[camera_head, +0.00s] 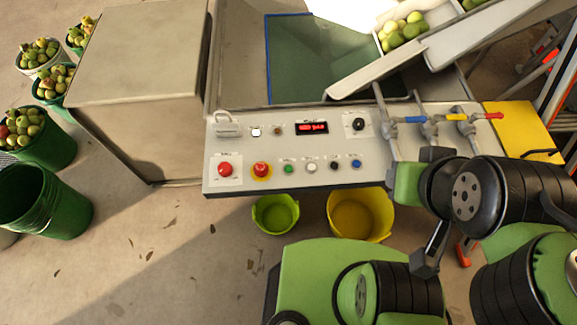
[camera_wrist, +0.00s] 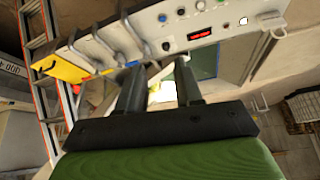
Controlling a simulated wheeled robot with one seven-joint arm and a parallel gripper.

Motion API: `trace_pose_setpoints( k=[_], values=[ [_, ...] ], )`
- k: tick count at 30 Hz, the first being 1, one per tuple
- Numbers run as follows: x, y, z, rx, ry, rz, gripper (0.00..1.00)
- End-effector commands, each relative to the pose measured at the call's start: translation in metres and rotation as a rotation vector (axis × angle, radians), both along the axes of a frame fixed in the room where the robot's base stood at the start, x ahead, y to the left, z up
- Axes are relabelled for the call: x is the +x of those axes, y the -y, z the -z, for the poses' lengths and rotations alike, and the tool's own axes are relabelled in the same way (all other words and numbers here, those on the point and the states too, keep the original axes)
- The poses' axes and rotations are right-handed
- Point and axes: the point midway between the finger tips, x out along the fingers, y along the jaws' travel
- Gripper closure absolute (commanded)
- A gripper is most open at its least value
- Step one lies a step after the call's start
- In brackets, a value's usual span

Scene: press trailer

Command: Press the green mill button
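The green button (camera_head: 289,169) sits in the lower row of the control panel (camera_head: 270,150). It is between the red button on a yellow base (camera_head: 261,170) and a white button (camera_head: 312,166). My gripper (camera_wrist: 157,66) shows in the wrist view with its two dark fingers apart and nothing between them. The panel appears upside down beyond the fingers there, with clear space between. In the head view my arm is to the right of the buttons, and the fingers are hard to make out there. Nothing covers the green button in the head view.
A red button (camera_head: 225,169), a dark button (camera_head: 334,165) and a blue button (camera_head: 356,163) share the row. A red display (camera_head: 312,128) and black knob (camera_head: 358,124) are above. Valve pipes (camera_head: 425,130) rise at the right. Green (camera_head: 275,214) and yellow (camera_head: 360,215) buckets stand below.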

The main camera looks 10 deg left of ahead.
Motion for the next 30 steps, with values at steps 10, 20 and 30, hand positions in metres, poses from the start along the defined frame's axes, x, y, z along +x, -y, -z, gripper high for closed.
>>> trace_pose_setpoints(
  k=[10,20,30],
  values=[
    [0.0,0.0,0.0,0.0,0.0,0.0,1.0],
    [0.0,0.0,0.0,0.0,0.0,0.0,1.0],
    [0.0,0.0,0.0,0.0,0.0,0.0,1.0]
  ],
)
